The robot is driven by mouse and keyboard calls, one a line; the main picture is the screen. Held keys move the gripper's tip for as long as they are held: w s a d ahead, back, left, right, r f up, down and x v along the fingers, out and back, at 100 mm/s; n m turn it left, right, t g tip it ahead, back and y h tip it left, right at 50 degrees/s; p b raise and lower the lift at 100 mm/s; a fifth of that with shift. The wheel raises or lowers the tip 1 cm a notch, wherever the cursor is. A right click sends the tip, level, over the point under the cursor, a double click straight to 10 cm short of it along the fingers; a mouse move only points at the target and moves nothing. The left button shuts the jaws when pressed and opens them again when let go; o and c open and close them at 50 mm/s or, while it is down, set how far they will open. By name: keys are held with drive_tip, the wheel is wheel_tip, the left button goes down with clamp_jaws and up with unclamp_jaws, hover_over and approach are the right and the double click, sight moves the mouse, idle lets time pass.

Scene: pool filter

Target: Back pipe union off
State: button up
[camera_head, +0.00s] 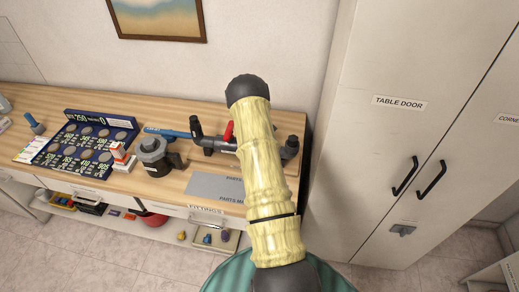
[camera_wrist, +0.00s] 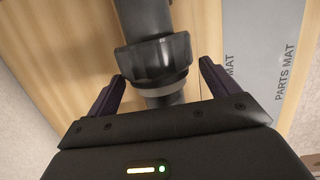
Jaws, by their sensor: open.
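The pipe union (camera_wrist: 155,62) is a dark ribbed nut on a dark pipe (camera_wrist: 142,15) in the wrist view. A paler grey ring shows just below the nut. My gripper (camera_wrist: 161,70) is open, with one purple-dark finger on each side of the union, and gaps show between the fingers and the nut. In the head view the dark pipe assembly (camera_head: 210,142) with a red valve handle (camera_head: 229,131) lies on the wooden bench. My arm covers the middle of the assembly there and hides my gripper.
The grey parts mat (camera_head: 212,186) lies in front of the pipes; it also shows in the wrist view (camera_wrist: 250,45). A dark round housing (camera_head: 154,156), a blue tool (camera_head: 166,132) and a price display board (camera_head: 88,143) are to the left. A tall cabinet (camera_head: 400,130) stands to the right.

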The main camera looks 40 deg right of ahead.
drive_tip(key=h+b, duration=0.1)
drive_tip(key=t+h+b, duration=0.1)
drive_tip(key=b, duration=0.1)
drive_tip(key=shift+s+a+f+t, duration=0.1)
drive_tip(key=shift+a+f+t, duration=0.2)
drive_tip(key=shift+f, duration=0.1)
drive_tip(key=shift+r+b, duration=0.1)
drive_tip(key=shift+b, duration=0.4)
drive_tip(key=shift+d+r+h, duration=0.1)
drive_tip(key=shift+r+h, duration=0.15)
drive_tip(key=shift+h, duration=0.05)
drive_tip(key=shift+d, duration=0.1)
drive_tip(key=shift+p, duration=0.3)
